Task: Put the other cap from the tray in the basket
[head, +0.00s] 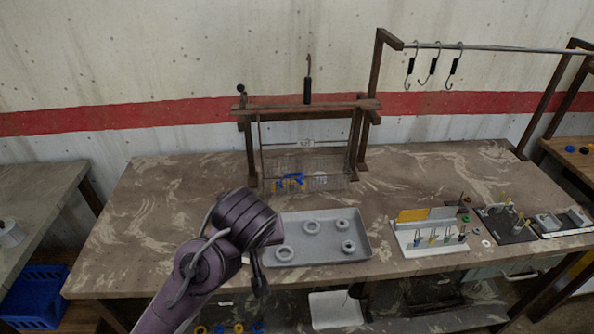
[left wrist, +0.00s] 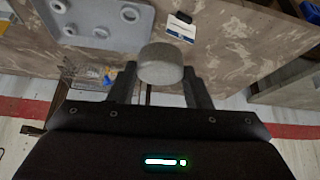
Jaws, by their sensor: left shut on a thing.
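My left gripper (head: 259,280) is above the table's front edge, just left of the tray. In the left wrist view its two fingers (left wrist: 160,80) are shut on a round grey-beige cap (left wrist: 160,60). My arm and gripper hide this cap in the head view. The grey tray (head: 262,262) holds several grey ring-shaped parts, among them one at its right (head: 348,246). The wire basket (head: 335,180) hangs in the wooden frame behind the tray, with blue and yellow things in it. My right gripper is not in view.
A dark hook (head: 307,85) stands on the wooden frame's top bar. A rail (head: 500,48) with hooks is at the back right. A pegged holder (head: 430,240) and dark trays stand right of the tray. The table's left part (head: 150,215) is clear.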

